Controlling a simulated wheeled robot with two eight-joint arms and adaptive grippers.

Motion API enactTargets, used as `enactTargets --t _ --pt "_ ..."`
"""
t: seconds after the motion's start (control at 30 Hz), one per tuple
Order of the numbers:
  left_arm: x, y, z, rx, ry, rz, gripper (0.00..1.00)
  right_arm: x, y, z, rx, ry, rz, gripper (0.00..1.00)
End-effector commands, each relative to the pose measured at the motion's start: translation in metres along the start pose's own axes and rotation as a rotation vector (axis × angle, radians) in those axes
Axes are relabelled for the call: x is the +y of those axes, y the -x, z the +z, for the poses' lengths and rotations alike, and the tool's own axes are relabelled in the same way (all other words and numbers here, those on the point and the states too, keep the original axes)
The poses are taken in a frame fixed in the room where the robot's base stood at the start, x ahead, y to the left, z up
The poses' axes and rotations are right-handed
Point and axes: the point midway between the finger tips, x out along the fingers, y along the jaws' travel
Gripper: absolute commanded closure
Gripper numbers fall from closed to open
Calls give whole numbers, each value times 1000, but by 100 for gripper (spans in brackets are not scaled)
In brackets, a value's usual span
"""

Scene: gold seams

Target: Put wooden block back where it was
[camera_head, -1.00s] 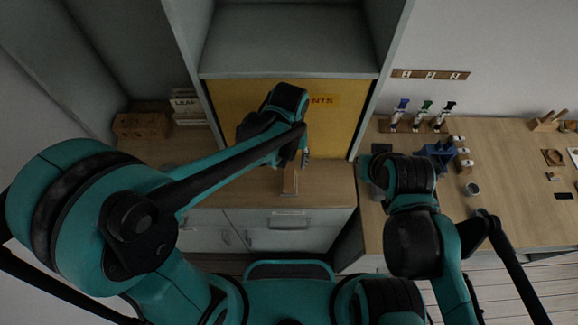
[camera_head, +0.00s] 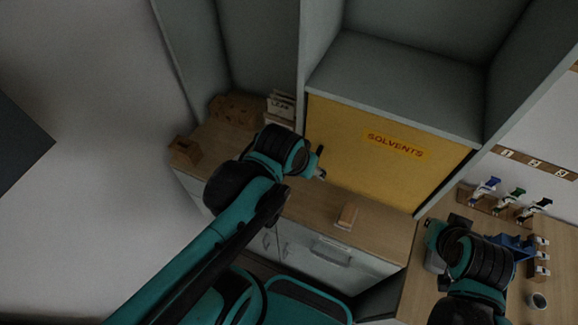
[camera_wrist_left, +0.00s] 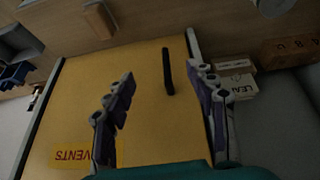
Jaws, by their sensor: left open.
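The wooden block (camera_head: 346,216) stands on the wooden counter in front of the yellow SOLVENTS door (camera_head: 372,160). It also shows at the upper left of the left wrist view (camera_wrist_left: 97,20). My left gripper (camera_head: 319,166) is open and empty, in front of the door's left part, apart from the block. In the left wrist view its spread fingers (camera_wrist_left: 160,85) face the door, with the black door handle (camera_wrist_left: 168,72) between them in the picture. Contact with the handle cannot be told. My right gripper (camera_head: 436,246) is at the lower right, its fingers unclear.
The door is shut beneath a grey shelf (camera_head: 410,95). A brown box (camera_head: 236,110) and white books (camera_head: 281,106) stand left of the door, with a small wooden holder (camera_head: 185,150) farther left. The right bench holds coloured-top pipettes (camera_head: 514,200) and a cup (camera_head: 537,301).

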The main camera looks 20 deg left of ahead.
Motion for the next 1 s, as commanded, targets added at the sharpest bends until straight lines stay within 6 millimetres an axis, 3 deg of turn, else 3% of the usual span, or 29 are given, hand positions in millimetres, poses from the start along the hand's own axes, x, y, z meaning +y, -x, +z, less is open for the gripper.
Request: enactTargets --t 0.1,0.23,0.67,0.83,1.0 --pt "-20 10 8 77 -2 -21 44 0 0 0 0 0 0 100" --pt "-32 15 13 131 -10 -39 44 0 0 0 0 0 0 100" --pt "-37 17 14 156 -16 -48 44 0 0 0 0 0 0 100" --pt "-38 1 22 155 -16 -48 44 0 -15 11 0 0 0 100" --pt "-40 -39 42 155 -16 -48 44 0 -51 37 0 0 0 100"
